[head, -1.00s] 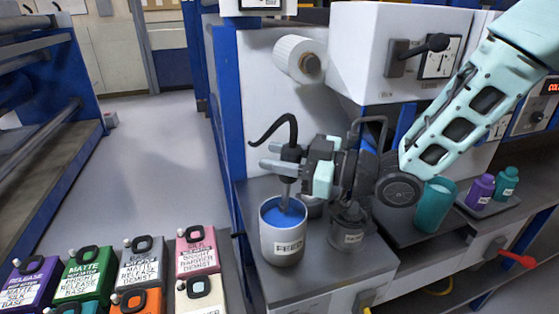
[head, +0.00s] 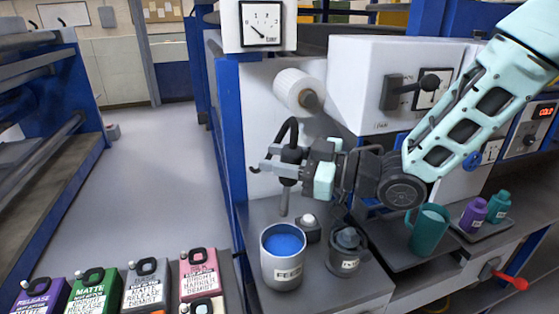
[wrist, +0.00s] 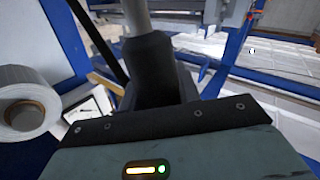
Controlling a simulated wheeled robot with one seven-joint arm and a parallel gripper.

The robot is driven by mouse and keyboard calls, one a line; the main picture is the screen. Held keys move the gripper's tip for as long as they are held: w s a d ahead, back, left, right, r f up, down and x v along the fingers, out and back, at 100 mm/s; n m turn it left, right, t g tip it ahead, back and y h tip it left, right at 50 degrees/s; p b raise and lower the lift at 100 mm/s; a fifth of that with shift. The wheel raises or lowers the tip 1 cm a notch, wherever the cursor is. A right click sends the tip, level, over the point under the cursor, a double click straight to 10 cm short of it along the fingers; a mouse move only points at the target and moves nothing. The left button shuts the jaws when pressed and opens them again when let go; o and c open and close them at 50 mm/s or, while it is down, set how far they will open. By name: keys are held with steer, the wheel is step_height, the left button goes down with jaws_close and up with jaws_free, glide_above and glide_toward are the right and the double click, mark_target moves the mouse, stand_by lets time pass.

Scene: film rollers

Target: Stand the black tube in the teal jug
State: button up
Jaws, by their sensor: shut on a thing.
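The black tube (head: 290,138) has a curved black hose at its top and a thin grey pipe below. My gripper (head: 288,168) is shut on its black body and holds it roughly upright. The grey pipe's lower tip is in the air, just above the far rim of the white pail (head: 282,274) of blue liquid. In the wrist view the tube's black body (wrist: 152,62) fills the middle, at the jaws. The teal jug (head: 428,236) stands upright to the right, with its handle on the left and pale contents showing at its mouth.
A dark lidded pot (head: 345,262) and a small grey object with a pale knob (head: 310,226) stand between pail and jug. Purple (head: 473,215) and teal (head: 498,207) bottles stand right of the jug. A white roll (head: 297,90) juts out behind my gripper.

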steer(key=shift+r+p, duration=1.55)
steer(key=shift+r, duration=0.75)
